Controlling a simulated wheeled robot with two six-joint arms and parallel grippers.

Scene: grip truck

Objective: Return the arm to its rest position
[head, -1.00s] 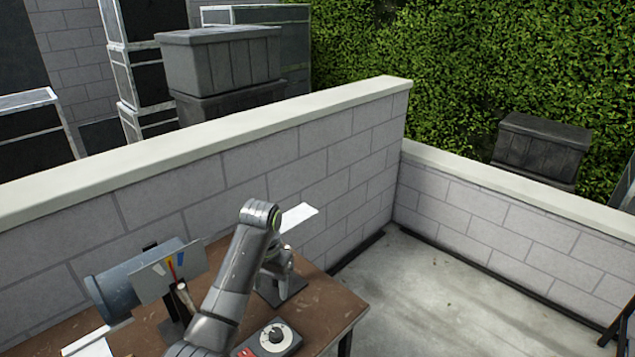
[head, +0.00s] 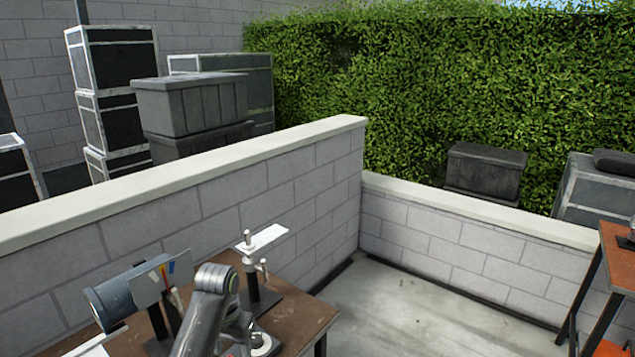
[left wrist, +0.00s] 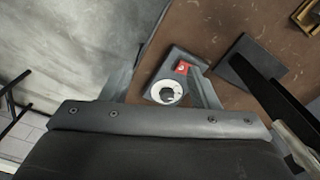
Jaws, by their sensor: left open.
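My left arm (head: 205,310) stands at the bottom of the head view, over the front of the brown table. Its gripper is mostly hidden there behind the arm. In the left wrist view my left gripper (left wrist: 163,78) is open, its two fingers apart with nothing held between them. Beyond the fingers, a grey control box (left wrist: 172,72) with a round white dial and a red part lies on the table (left wrist: 215,40). The dial (head: 262,343) also shows beside the arm in the head view. My right gripper is in neither view.
A blue-grey cylinder (head: 108,305) with a coloured panel stands left of the arm. A stand with a white plate (head: 262,236) is behind it. A block wall (head: 300,180) borders the table. Clear concrete floor (head: 400,300) lies right; another table (head: 618,262) stands at the right edge.

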